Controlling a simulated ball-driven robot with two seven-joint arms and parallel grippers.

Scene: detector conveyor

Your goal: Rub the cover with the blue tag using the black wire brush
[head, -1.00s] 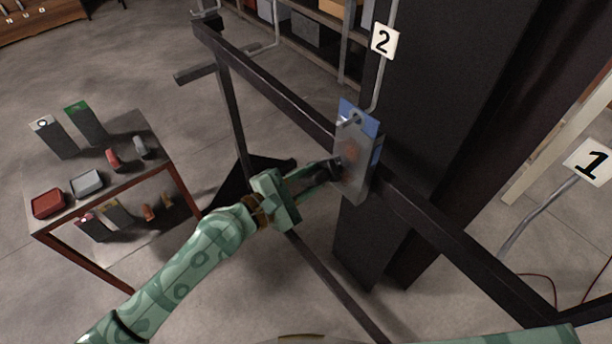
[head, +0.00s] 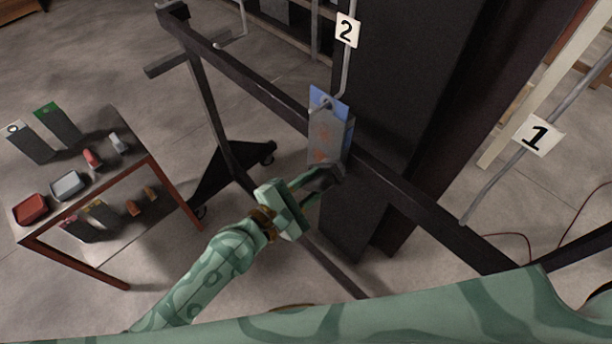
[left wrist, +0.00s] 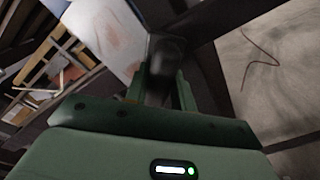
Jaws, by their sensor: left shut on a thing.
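The cover with the blue tag (head: 329,135) is a grey metal plate hanging on the hook by sign 2, against the dark frame. Its blue tag (head: 318,98) shows at the top and reddish rust patches mark its face. My left gripper (head: 318,184) is shut on the black wire brush (head: 327,176), at the lower end of the cover. I cannot tell whether the bristles touch it. In the left wrist view the brush (left wrist: 165,62) is a dark block between the fingers, beside the pale, rust-stained cover (left wrist: 105,32). My right gripper is out of view.
A small table (head: 101,189) at the left holds tagged plates, a red tray (head: 30,209), a grey tray (head: 68,185) and small brushes. The dark frame beam (head: 420,208) runs diagonally behind the cover. A rod with sign 1 (head: 537,135) stands at the right.

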